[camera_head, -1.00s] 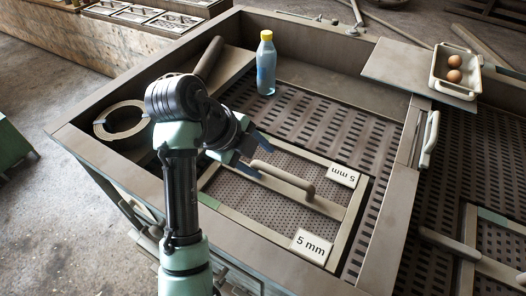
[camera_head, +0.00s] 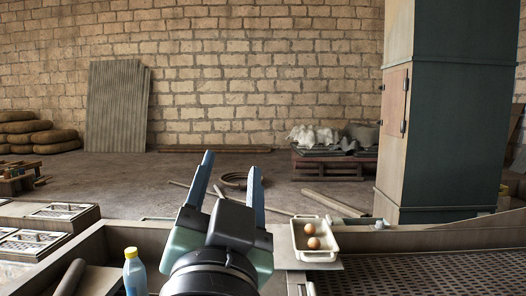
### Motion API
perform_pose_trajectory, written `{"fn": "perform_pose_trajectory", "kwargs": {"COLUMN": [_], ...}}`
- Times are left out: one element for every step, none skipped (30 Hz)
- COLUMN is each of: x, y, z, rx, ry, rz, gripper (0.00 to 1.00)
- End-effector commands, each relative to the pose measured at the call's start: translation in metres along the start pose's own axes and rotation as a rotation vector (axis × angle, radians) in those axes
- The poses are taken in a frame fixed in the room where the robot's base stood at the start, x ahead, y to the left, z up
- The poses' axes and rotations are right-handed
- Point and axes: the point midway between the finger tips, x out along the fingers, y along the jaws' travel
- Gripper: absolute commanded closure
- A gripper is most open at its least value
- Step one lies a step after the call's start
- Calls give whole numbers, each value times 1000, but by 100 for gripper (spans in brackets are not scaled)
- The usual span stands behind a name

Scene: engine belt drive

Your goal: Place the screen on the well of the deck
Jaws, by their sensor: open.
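My gripper (camera_head: 231,165) is raised at the lower middle of the head view, its two blue-grey fingers apart and pointing up, with nothing between them. The framed screen with the 5 mm labels and bar handle is not in view now. The well is not in view either. A slotted part of the deck (camera_head: 430,277) shows at the lower right, to the right of my gripper.
A blue bottle with a yellow cap (camera_head: 134,275) stands left of my arm. A white tray (camera_head: 297,240) with two eggs (camera_head: 312,243) sits right of it. A green-grey column (camera_head: 447,110) rises at right.

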Motion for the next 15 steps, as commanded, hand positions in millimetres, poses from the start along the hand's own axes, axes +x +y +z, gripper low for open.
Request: {"fn": "perform_pose_trajectory", "kwargs": {"x": [-12,-20,-30,-37,-43,-50,-55,-58,-62,-63,-64,-65,-65,-64,-64], "y": [-1,-3,-6,-8,-10,-12,-13,-14,-15,-16,-16,-16,-16,-16,-16], "z": [-37,-54,-74,-87,-98,-109,-116,-121,-125,-128,-129,-129,-129,-129,-129], "rx": [-98,-153,-217,-260,-296,-336,-359,-377,-395,-403,-408,-411,-411,-411,-410], "ry": [111,170,239,283,323,366,392,411,430,438,443,445,445,444,443], "rz": [-32,-48,-63,-70,-76,-79,-82,-82,-83,-83,-83,-83,-83,-83,-83], "gripper": [43,43,43,43,43,43,43,43,43,43,43,43,43,43,43]}}
